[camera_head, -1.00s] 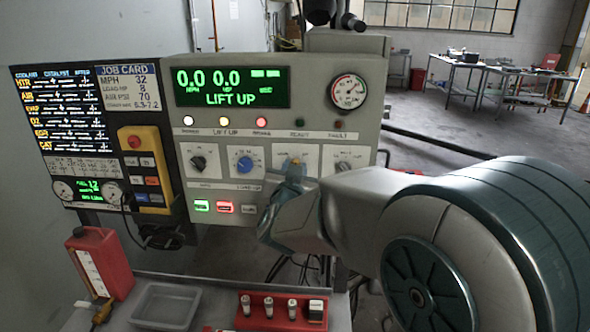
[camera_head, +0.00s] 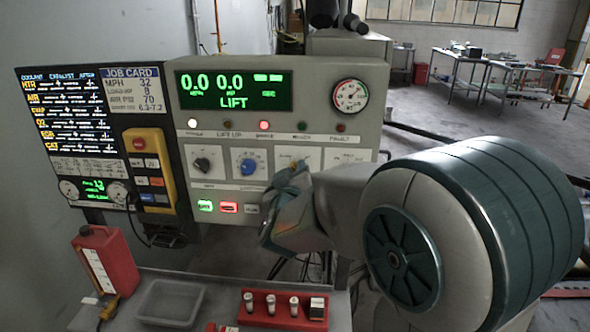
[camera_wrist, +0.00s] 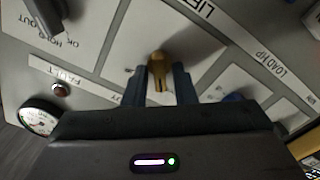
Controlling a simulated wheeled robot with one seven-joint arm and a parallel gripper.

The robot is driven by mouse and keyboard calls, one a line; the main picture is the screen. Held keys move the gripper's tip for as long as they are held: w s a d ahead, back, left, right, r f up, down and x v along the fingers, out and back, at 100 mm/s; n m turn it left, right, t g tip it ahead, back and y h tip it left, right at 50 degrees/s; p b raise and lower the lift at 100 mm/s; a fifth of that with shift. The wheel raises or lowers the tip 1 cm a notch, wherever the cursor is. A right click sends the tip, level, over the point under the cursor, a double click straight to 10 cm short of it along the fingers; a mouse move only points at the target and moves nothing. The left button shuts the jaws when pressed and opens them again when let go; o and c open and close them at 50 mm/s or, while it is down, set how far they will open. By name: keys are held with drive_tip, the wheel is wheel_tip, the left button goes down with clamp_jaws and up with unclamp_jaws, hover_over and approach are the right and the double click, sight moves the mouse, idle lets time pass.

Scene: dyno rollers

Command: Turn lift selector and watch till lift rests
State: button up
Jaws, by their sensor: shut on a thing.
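The lift selector is a brass-coloured knob (camera_wrist: 158,70) on a white plate marked "LI…" in the wrist view. My gripper (camera_wrist: 160,86) has its two blue fingers on either side of this knob and is shut on it. In the head view my gripper (camera_head: 296,168) is at the third knob plate of the grey console, and it hides most of the knob. The green display (camera_head: 235,91) reads 0.0, 0.0 and "LIFT". In the lamp row, the white lamp and the red lamp (camera_head: 264,125) are lit; the "LIFT UP" lamp (camera_head: 229,125) is dark.
A black knob (camera_head: 202,165) and a blue knob (camera_head: 248,166) sit left of my gripper. Lit green and red buttons (camera_head: 229,208) lie below. A round gauge (camera_head: 349,96) is at upper right. A red jug (camera_head: 106,260), grey tray (camera_head: 170,302) and red holder (camera_head: 283,309) stand below.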

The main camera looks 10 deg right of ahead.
drive_tip(key=shift+f+n, duration=0.1)
drive_tip(key=shift+n, duration=0.4)
drive_tip(key=o, duration=0.7)
drive_tip(key=shift+b+v, duration=1.55)
drive_tip(key=shift+v, duration=5.4)
